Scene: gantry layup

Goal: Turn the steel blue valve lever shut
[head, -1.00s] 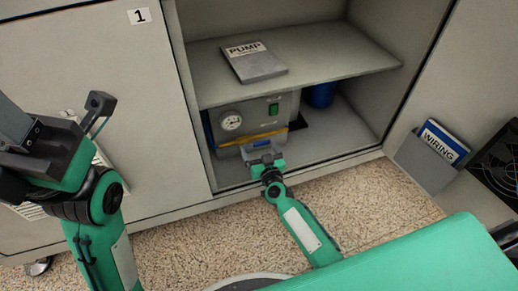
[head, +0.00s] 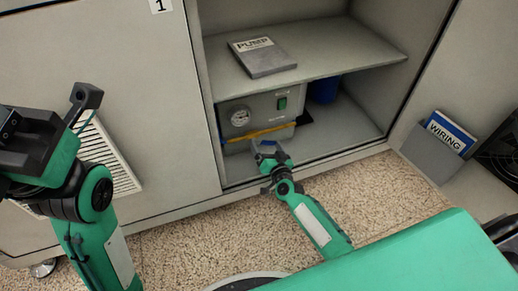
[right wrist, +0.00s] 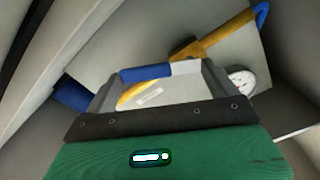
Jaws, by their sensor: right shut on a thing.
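The steel blue lever (right wrist: 145,73) shows in the right wrist view as a short blue bar with a pale section, between my right gripper's fingers. My right gripper (head: 265,150) is shut on it, low in front of the pump unit in the cabinet. The gripper also shows in the right wrist view (right wrist: 160,82). In the head view the gripper hides most of the lever. My left gripper (head: 30,140) is partly visible at the left edge.
The cabinet shelf (head: 335,60) lies above the pump and carries a grey PUMP booklet (head: 262,57). A blue cylinder (head: 323,89) stands behind on the right. A WIRING booklet (head: 450,132) sits in a door pocket. The speckled floor (head: 380,200) is clear.

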